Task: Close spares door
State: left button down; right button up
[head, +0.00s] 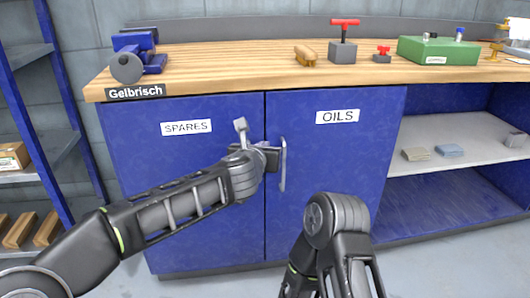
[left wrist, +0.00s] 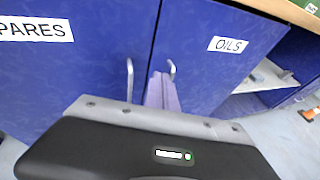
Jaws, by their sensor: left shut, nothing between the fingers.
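The blue spares door (head: 190,175), with its SPARES label (head: 186,127), is the left one of two cabinet doors. It looks flush with the oils door (head: 340,165), with only a thin dark seam between them. It also shows in the left wrist view (left wrist: 70,85) with its pale bar handle (left wrist: 130,80). In the head view my left gripper hides that handle. My left gripper (head: 272,156) is shut and empty, in front of the seam between the two handles. I cannot tell whether it touches the door. My right gripper is out of view.
The oils door's handle (head: 283,165) is just right of my left gripper. The wooden worktop (head: 230,62) above holds a blue vise (head: 135,55), a red-handled tool (head: 343,40) and a green box (head: 438,50). Open shelves (head: 460,140) are at right, a blue rack (head: 55,110) at left.

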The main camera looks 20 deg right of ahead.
pick_arm(q)
jog(key=shift+s+a+r, duration=0.15)
jog(key=shift+s+r, duration=0.05)
jog(key=shift+s, duration=0.4)
jog(key=shift+s+a+r, duration=0.15)
jog(key=shift+s, duration=0.45)
